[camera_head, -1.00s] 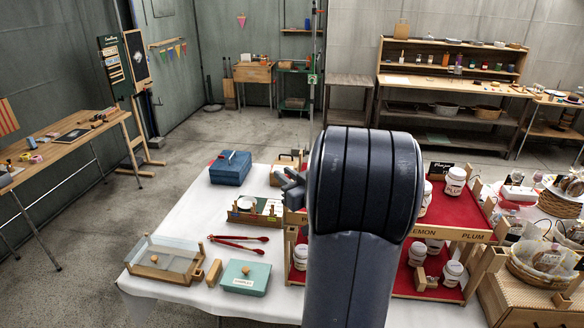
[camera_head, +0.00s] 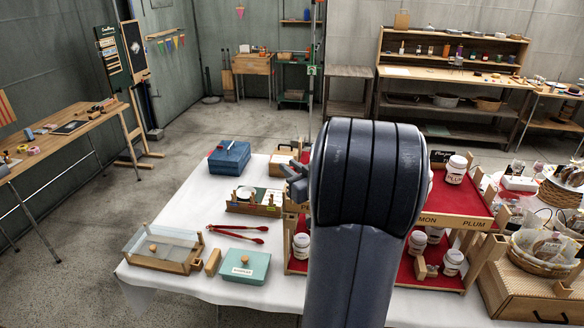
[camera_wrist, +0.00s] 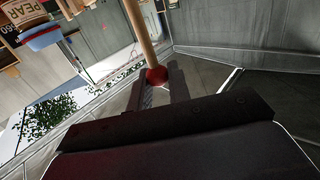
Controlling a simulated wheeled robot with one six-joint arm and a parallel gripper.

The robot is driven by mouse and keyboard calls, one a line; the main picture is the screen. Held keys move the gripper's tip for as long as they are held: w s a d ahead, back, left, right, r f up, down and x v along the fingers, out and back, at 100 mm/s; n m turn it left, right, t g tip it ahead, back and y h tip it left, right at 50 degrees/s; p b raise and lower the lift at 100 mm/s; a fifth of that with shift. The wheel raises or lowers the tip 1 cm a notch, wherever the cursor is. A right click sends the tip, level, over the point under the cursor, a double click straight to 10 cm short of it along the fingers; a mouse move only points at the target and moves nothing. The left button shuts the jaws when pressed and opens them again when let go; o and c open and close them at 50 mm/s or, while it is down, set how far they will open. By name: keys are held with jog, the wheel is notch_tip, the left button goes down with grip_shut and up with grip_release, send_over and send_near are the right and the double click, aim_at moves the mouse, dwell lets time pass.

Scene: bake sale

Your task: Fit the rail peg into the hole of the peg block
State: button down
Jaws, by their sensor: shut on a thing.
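My gripper (camera_wrist: 158,88) is shut on a wooden rod with a red ball end, which I take to be the rail peg (camera_wrist: 141,38). In the wrist view the red ball sits between the fingertips and the rod runs up out of the frame. In the head view my gripper (camera_head: 297,182) is partly hidden behind my arm, above the table's back part, and the peg cannot be made out. I cannot tell which wooden piece is the peg block. A small plain block (camera_head: 213,262) stands beside the glass-lidded tray; no hole shows at this size.
The white-clothed table (camera_head: 190,222) holds a blue box (camera_head: 228,160), red tongs (camera_head: 238,229), a teal box (camera_head: 243,266) and the glass-lidded tray (camera_head: 140,262). A red-lined stand (camera_head: 468,202) with jars is at right, partly behind my arm. A basket (camera_head: 540,252) stands further right.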

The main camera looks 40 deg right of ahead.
aim_at(291, 205)
jog(key=shift+f+b, duration=1.1)
jog(key=shift+f, duration=0.55)
jog(key=shift+f+b, duration=1.65)
jog(key=shift+f, duration=0.4)
jog(key=c, duration=1.2)
grip_release()
jog(key=shift+c, duration=0.2)
jog(key=shift+s, duration=0.1)
jog(key=s+a+b, duration=0.1)
jog(key=s, duration=0.9)
jog(key=shift+s, duration=0.3)
jog(key=shift+w, duration=0.1)
jog(key=w, duration=0.7)
jog(key=w+d+p, duration=0.1)
jog(key=w, duration=0.2)
jog(key=shift+w, duration=0.4)
jog(key=shift+s+r+p, duration=0.15)
jog(key=shift+r+p, duration=0.25)
jog(key=shift+r, duration=0.15)
